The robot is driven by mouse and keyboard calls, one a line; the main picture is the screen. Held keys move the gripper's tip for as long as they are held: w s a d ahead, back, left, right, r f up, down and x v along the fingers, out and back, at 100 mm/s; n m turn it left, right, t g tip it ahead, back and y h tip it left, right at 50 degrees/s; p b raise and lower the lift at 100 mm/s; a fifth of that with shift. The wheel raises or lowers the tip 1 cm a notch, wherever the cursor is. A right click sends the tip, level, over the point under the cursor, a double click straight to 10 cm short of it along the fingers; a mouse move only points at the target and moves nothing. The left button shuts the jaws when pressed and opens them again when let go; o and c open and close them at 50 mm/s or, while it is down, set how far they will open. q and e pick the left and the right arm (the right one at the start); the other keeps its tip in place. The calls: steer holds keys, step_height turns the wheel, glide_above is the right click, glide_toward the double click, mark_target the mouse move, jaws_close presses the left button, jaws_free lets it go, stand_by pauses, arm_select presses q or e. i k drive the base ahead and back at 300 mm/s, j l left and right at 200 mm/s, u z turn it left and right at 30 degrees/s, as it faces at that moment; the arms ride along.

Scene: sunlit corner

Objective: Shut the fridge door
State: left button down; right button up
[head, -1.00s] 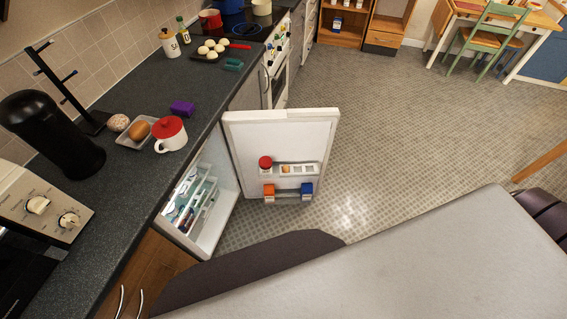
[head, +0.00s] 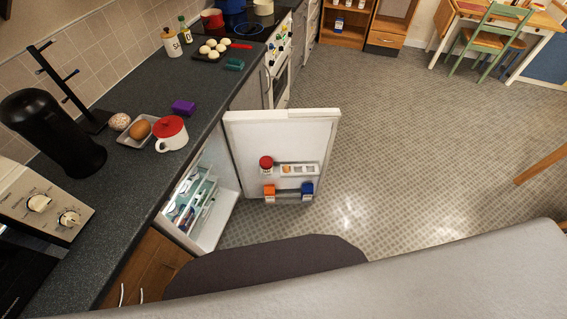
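The white fridge door (head: 312,139) stands wide open, swung out into the room, with its inner side facing me. Its shelves hold a red-lidded jar (head: 266,164), an egg rack (head: 299,169), an orange carton (head: 269,192) and a blue carton (head: 307,191). The fridge body (head: 214,229) is under the counter to the left of the door, with its lit inside and shelves showing. Neither of my grippers is in the head view.
A large grey surface and a dark rounded shape (head: 262,264) fill the foreground. The patterned floor (head: 408,150) right of the door is clear.

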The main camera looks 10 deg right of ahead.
mark_target(302, 139)
steer(key=i+l+z, duration=0.15)
steer(key=l, duration=0.2)
steer(key=l+z, duration=0.1)
steer(key=l, duration=0.25)
steer(key=i+l+z, duration=0.15)
steer(key=l+z, duration=0.15)
steer(key=i+l+z, duration=0.4)
steer(key=l+z, duration=0.15)
steer(key=l, duration=0.15)
steer(key=i+l+z, duration=0.5)
steer(key=i, duration=0.2)
steer(key=i+u, duration=0.3)
steer(key=i, duration=0.35)
steer(key=i+u, duration=0.3)
steer(key=u, duration=0.15)
steer(key=i+l+u, duration=0.15)
steer(key=i+u, duration=0.45)
steer(key=u, duration=0.25)
steer(key=i+l+u, duration=0.1)
steer(key=u, duration=0.35)
steer(key=i+u, duration=0.15)
steer(key=u, duration=0.3)
steer(key=i+l+u, duration=0.15)
steer(key=u, duration=0.25)
steer(key=i+l+u, duration=0.15)
steer(key=u, duration=0.3)
steer(key=i+l+u, duration=0.1)
steer(key=l+u, duration=0.15)
steer(key=u, duration=0.2)
